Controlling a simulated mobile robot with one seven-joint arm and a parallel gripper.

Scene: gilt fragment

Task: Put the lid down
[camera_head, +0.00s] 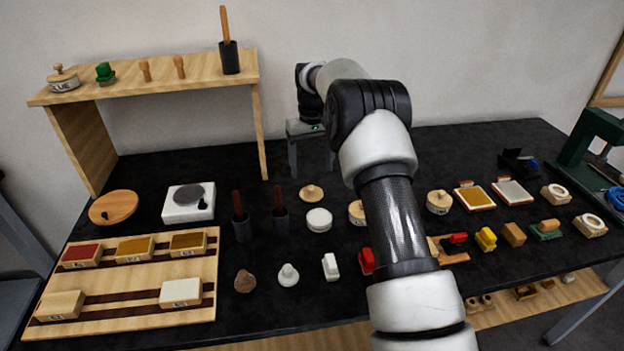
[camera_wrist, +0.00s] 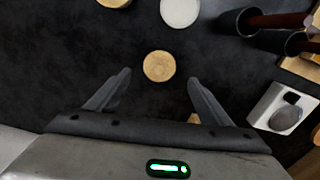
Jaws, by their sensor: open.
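The lid (camera_head: 312,193) is a small round wooden disc with a knob, lying on the black table top behind a round white pot (camera_head: 319,215). In the wrist view the lid (camera_wrist: 159,66) shows as a pale disc centred near the line between the fingertips. My gripper (camera_head: 312,171) points down at the back of the table, its fingers spread and empty. In the wrist view my gripper (camera_wrist: 159,76) has a finger on each side of the lid, with dark gaps between. I cannot tell how high the fingertips are above the table.
Two dark pots with brown handles (camera_head: 240,222) and a white scale (camera_head: 188,205) stand to the left. A wooden shelf (camera_head: 160,80) stands at the back left. A wooden-topped pot (camera_head: 357,212) sits beside my arm. Stamps and ink pads (camera_head: 475,197) lie to the right.

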